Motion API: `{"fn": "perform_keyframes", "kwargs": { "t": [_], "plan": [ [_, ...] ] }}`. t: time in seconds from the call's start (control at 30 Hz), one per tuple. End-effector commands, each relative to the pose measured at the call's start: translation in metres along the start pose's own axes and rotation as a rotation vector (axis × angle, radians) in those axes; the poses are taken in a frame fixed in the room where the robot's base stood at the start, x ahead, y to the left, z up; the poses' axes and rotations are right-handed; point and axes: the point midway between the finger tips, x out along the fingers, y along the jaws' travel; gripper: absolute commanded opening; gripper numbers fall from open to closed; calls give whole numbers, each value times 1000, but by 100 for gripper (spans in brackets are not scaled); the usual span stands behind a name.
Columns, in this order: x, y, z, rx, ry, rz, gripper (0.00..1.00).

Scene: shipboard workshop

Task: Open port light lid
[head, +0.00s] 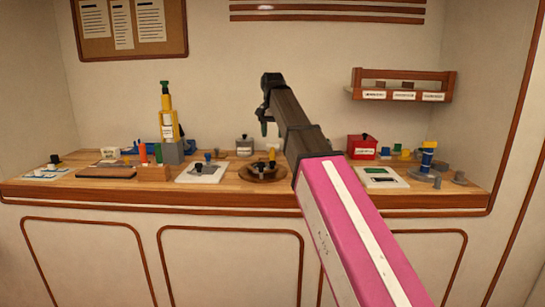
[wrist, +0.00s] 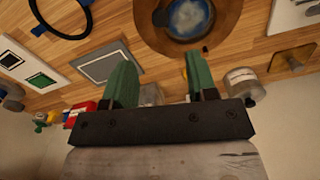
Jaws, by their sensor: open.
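A round brown wooden disc with a blue-grey glassy centre, which looks like the port light (head: 263,174), lies on the bench near its middle front. A dark knob and a small yellow piece show on or just behind it. In the wrist view the port light (wrist: 228,40) is at the top, partly cut off, and its lid seems to lie flat; I cannot make out a hinge. My gripper (head: 264,128) hangs above the bench, behind and above the port light. In the wrist view its green fingers (wrist: 158,78) are apart with nothing between them.
A white panel (head: 201,174) lies left of the port light, and a grey lidded container (head: 244,147) stands behind it. A red box (head: 362,148) and a white plate (head: 381,181) are to the right. A yellow tower (head: 168,128) stands at left. A shelf (head: 403,86) hangs on the wall.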

Motion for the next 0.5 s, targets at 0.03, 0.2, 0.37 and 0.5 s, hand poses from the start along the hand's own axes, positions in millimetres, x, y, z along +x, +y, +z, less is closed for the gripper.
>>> {"fn": "perform_keyframes", "kwargs": {
  "t": [0.03,0.2,0.37,0.5],
  "plan": [
    [2,0,0,0,0,0,53],
    [16,1,1,0,-1,0,53],
    [44,1,2,0,-2,1,53],
    [68,1,2,0,-2,1,53]
  ]
}}
